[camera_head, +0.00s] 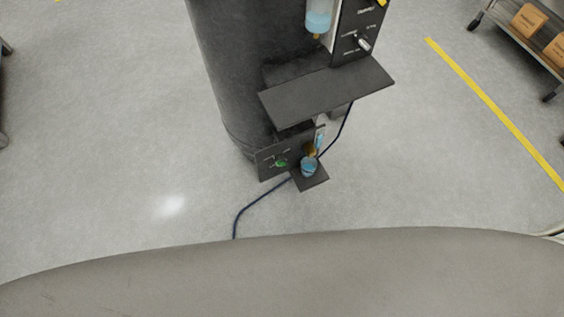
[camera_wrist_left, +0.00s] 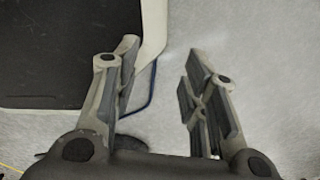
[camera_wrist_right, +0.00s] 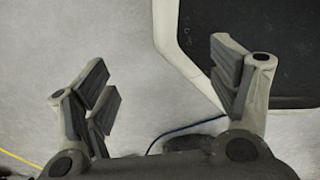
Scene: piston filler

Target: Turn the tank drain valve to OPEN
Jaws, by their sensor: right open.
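A dark machine column (camera_head: 232,70) stands on the floor in the head view. Low on its front is a small dark panel (camera_head: 266,172) with a green knob (camera_head: 281,163) and labels too small to read. A pale lever (camera_head: 364,44) sits on the upper dark panel (camera_head: 347,22), also labelled. I cannot tell which of the two is the tank drain valve, or its setting. My left gripper (camera_wrist_left: 162,58) is open and empty in the left wrist view. My right gripper (camera_wrist_right: 160,62) is open and empty in the right wrist view. Neither gripper shows in the head view.
A dark shelf (camera_head: 325,95) juts out above the lower panel. A cup with blue liquid (camera_head: 308,167) stands on a small plate (camera_head: 314,182) beside it. A dark hose (camera_head: 250,205) runs over the floor. A cart with boxes (camera_head: 527,22) stands at upper right.

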